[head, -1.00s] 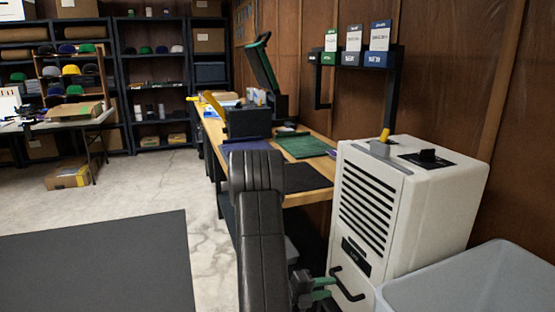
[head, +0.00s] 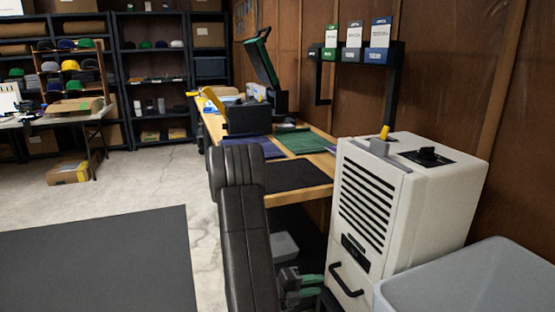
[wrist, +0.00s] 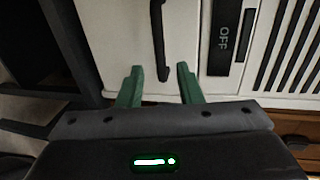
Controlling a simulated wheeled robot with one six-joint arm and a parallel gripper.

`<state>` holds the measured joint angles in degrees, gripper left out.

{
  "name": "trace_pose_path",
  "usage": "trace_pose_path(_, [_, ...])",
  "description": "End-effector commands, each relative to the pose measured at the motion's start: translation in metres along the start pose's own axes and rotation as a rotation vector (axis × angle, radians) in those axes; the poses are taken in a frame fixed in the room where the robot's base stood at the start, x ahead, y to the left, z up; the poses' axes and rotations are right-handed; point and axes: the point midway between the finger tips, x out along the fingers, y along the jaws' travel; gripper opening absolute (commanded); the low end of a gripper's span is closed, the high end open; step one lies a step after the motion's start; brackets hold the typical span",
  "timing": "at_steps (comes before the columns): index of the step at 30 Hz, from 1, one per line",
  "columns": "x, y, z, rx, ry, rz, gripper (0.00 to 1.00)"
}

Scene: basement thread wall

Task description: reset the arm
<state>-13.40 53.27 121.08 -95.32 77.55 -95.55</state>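My arm reaches down in front of the workbench in the head view, with my gripper (head: 312,286) low, just left of the white dehumidifier-like cabinet (head: 395,215). In the wrist view my gripper (wrist: 157,84) shows two green fingers set apart with nothing between them. Beyond the fingers are the cabinet's pale front (wrist: 120,40), its black handle (wrist: 159,40) and a dark plate reading OFF (wrist: 228,38). I cannot tell the exact gap between the fingers and the cabinet front; no contact is clear.
The wooden workbench (head: 310,190) holds mats and a heat press (head: 262,75). A grey bin (head: 460,285) stands at the lower right. A black mat (head: 100,260) lies on the floor at left. Shelves (head: 150,65) stand at the back.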

Motion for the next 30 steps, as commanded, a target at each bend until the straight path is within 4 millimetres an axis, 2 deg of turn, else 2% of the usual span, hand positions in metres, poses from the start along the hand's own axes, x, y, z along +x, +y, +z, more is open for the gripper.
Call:
trace_pose_path(22, [0.098,0.001,-0.001,0.001,0.002,-0.001,0.33])
trace_pose_path(30, [0.061,0.009,0.001,-0.001,-0.006,0.001,0.33])
